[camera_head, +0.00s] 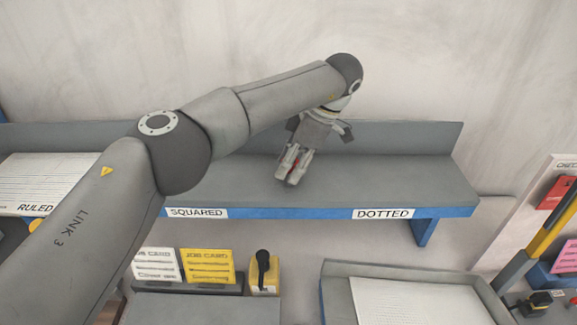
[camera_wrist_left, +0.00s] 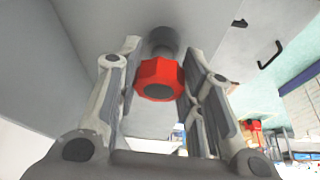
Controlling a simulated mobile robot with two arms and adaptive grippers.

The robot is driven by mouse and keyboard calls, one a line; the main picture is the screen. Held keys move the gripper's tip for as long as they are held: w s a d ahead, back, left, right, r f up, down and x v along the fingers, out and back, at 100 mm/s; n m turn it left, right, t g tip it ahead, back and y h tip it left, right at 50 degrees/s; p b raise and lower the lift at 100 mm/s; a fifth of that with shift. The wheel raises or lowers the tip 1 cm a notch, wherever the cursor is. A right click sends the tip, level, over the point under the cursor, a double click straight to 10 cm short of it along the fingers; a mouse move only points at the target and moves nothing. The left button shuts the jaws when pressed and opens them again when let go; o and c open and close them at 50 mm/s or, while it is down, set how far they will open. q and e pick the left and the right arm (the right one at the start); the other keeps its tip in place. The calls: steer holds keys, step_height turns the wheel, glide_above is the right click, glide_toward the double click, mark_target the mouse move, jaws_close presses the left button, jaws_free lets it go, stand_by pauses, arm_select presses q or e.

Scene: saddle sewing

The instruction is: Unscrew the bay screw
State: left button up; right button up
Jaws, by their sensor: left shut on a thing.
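The bay screw shows in the left wrist view as a red faceted knob (camera_wrist_left: 158,80) with a dark round face, in front of a grey round stub (camera_wrist_left: 163,42). My left gripper (camera_head: 291,180) is over the grey shelf between the SQUARED and DOTTED labels, pointing down. Its fingers stand on both sides of the red knob and are shut on it. In the head view only a bit of red shows between the fingers. The screw's thread is hidden. My right gripper is in neither view.
The shelf (camera_head: 410,180) has a blue front edge and a raised back. Below it stand a white job card (camera_head: 156,265), a yellow job card (camera_head: 207,267) and a yellow block with a black lever (camera_head: 264,275). A tray (camera_head: 337,272) with paper lies at lower right.

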arm_select(q)
steer(key=shift+n+g+p, duration=0.6)
steer(key=shift+n+p, duration=0.45)
steer(key=shift+n, duration=0.35)
steer(key=o, duration=1.1)
steer(key=shift+r, duration=0.1)
step_height(320, 180, up, 2)
steer(key=shift+r+p, duration=0.1)
steer(key=shift+p, duration=0.85)
steer(key=shift+r+p, duration=0.3)
steer(key=shift+r, duration=1)
